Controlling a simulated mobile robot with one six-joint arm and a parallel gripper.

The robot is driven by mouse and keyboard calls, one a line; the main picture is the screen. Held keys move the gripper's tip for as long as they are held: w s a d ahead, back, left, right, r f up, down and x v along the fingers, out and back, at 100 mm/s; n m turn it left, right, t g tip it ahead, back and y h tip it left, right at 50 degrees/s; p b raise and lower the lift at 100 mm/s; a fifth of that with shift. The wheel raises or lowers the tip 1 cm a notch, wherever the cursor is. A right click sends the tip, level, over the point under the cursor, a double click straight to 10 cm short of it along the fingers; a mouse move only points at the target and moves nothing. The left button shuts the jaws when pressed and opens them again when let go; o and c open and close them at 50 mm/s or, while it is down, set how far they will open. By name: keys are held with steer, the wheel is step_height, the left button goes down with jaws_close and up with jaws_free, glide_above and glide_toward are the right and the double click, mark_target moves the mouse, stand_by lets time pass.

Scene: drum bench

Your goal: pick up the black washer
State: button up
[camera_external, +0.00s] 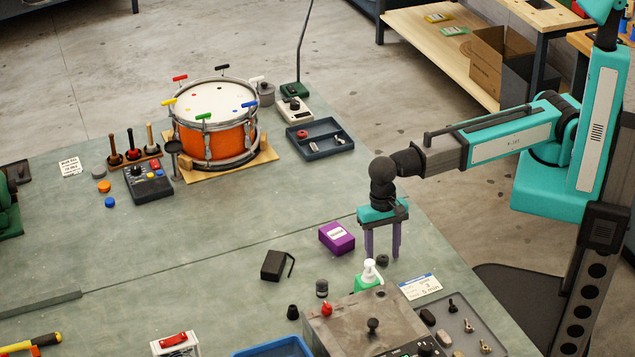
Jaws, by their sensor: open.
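A small dark round piece (383,261), which looks like the black washer, lies on the green-grey bench top just below my gripper. My gripper (382,254) points straight down with its two purple fingers apart and nothing visible between them. The fingertips are close to the dark piece, on its left and right in the picture. I cannot tell the exact height of the tips above the bench.
A purple box (337,238) stands just left of my gripper. A green and white bottle (369,275) stands close in front, beside a grey metal box (350,325). An orange drum (214,135) stands farther back. The bench's middle is mostly clear.

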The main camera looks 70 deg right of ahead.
stand_by(0.6)
steer(key=c, duration=1.1)
